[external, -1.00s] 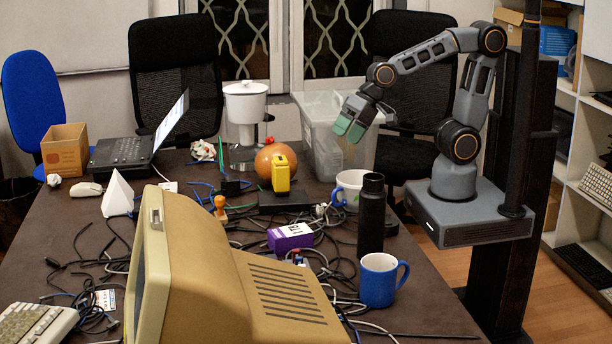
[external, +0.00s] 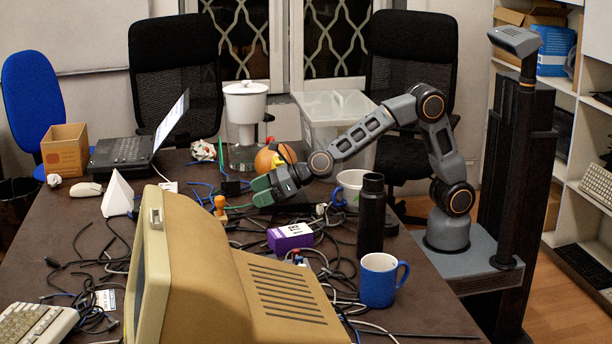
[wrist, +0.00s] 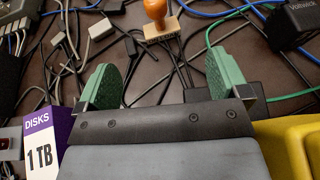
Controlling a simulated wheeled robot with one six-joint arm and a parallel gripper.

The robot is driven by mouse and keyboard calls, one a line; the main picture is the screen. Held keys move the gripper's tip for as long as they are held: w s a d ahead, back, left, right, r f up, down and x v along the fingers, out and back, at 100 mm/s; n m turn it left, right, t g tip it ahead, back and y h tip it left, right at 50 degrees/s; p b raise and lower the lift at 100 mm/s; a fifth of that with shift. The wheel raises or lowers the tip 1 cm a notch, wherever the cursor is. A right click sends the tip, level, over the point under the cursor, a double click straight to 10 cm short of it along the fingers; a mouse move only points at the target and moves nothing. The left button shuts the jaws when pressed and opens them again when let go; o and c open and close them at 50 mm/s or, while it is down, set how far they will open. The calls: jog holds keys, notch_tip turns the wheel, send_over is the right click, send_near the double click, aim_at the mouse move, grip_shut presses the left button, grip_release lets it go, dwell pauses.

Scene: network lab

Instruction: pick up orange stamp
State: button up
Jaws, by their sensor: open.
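The orange stamp (external: 220,204) stands upright on the dark table among cables, behind the beige monitor in the external view. In the wrist view the stamp (wrist: 157,18) shows at the top centre, with a rounded orange handle and a wooden base. My gripper (external: 262,192) is just to the right of the stamp in the external view, low over the table. In the wrist view its two green fingers (wrist: 165,82) are spread apart with nothing between them but cables and table. The stamp lies beyond the fingertips, roughly centred between them, and is not touched.
A purple disks box (external: 290,237) and a yellow object (wrist: 285,150) flank my gripper. A black box (wrist: 292,27) lies right of the stamp. Cables (external: 262,222) cover much of the table.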

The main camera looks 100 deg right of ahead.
aim_at(220, 208)
jog(key=x, duration=0.6)
jog(key=shift+w+f, duration=0.25)
jog(key=shift+w, duration=0.05)
jog(key=shift+p+x, duration=0.95)
jog(key=shift+x, duration=1.7)
jog(key=shift+a, duration=0.1)
jog(key=c, duration=1)
jog(key=shift+r, duration=0.15)
